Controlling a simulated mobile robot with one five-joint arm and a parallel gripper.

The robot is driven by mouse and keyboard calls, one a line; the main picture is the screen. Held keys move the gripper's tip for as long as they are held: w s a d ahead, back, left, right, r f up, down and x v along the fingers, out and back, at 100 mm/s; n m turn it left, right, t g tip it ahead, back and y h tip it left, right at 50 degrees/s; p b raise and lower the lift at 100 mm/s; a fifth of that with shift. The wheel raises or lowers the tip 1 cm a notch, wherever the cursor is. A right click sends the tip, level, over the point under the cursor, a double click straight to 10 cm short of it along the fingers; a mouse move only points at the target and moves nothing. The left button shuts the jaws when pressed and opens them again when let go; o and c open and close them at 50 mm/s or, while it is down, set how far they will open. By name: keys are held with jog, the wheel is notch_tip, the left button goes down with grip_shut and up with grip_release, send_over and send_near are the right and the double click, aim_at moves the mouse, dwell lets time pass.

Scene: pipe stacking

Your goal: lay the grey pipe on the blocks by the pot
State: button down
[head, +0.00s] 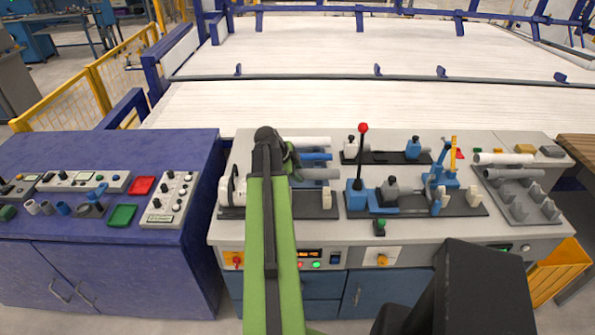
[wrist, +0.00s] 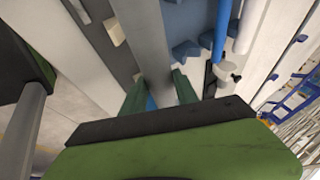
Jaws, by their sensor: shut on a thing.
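My gripper (head: 295,170) is at the left fixture on the bench, partly hidden behind my green arm. In the wrist view its two green fingers (wrist: 159,85) are shut on the grey pipe (wrist: 143,30), one on each side. The grey pipe (head: 320,174) also shows in the head view, pointing right from the gripper, level and close above the fixture. Blue blocks (wrist: 187,52) show beside it; I cannot tell if it touches them. Grey blocks (head: 519,211) stand on the tray at the right. I cannot tell which thing is the pot.
A blue pipe (head: 318,156) and a white pipe (head: 310,140) lie just beyond the grey one. A lever with a red knob (head: 363,128) stands upright to the right. Cups and boxes crowd the purple bench (head: 100,240).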

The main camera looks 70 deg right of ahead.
notch_tip(320, 180, down, 8)
jog(key=b, duration=0.7)
jog(key=shift+f+b, duration=0.25)
jog(key=shift+b, duration=0.05)
jog(key=c, duration=0.9)
grip_release()
jog(key=shift+o, duration=0.2)
jog(key=shift+r, duration=0.1)
jog(key=p+v, duration=1.5)
jog(key=v, duration=0.2)
